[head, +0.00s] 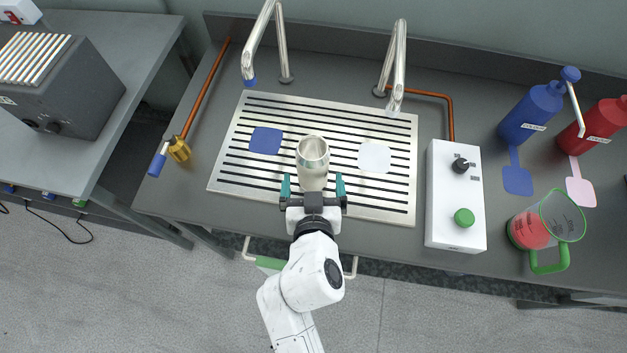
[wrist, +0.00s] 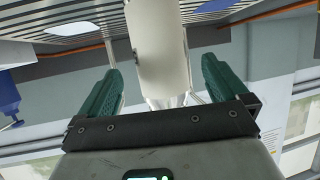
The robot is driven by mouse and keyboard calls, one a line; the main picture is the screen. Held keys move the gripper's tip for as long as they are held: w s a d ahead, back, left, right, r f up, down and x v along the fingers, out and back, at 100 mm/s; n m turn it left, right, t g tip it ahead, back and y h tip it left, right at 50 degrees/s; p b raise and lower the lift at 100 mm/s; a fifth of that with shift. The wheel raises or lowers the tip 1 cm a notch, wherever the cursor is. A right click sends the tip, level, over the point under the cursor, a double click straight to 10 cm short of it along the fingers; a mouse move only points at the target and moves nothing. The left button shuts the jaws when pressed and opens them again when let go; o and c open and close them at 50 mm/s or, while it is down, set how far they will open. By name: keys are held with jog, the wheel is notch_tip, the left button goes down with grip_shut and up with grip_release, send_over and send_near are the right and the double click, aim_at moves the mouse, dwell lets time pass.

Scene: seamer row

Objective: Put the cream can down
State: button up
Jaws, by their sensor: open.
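The cream can (head: 312,158) stands upright on the slatted metal drain plate (head: 232,170), between a blue square pad (head: 265,140) and a white square pad (head: 374,157). Its top looks open. My gripper (head: 313,187) is open at the near side of the can, with its teal fingers spread to either side of the can's lower part. In the wrist view the pale can (wrist: 157,45) shows between the two fingers of my gripper (wrist: 160,72), with a gap on each side. The can's underside is hidden.
Two curved metal spouts (head: 281,40) (head: 397,70) rise behind the plate. A white control box (head: 455,195) with a green button stands right of it. A measuring jug (head: 545,222), a blue bottle (head: 532,112) and a red bottle (head: 598,125) are farther right.

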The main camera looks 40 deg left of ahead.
jog(key=v, duration=0.7)
jog(key=w+d+f+m+g+h, duration=0.1)
jog(key=w+d+f+m+h, duration=0.15)
jog(key=d, duration=0.55)
jog(key=w+d+f+m+h, duration=0.1)
jog(key=w+d+f+h, duration=0.15)
jog(key=d, duration=0.65)
jog(key=w+d+f+m+g+h, duration=0.1)
jog(key=d+f+m+h, duration=0.15)
jog(key=d, duration=0.55)
jog(key=s+d+f+m+g+h, duration=0.1)
jog(key=s+d+g, duration=0.5)
jog(key=s+d, duration=0.8)
jog(key=d+m+h, duration=0.1)
jog(key=d+m, duration=0.1)
jog(key=d, duration=0.1)
jog(key=shift+d+f+g, duration=0.25)
jog(key=shift+f+g, duration=0.1)
jog(key=shift+g, duration=0.05)
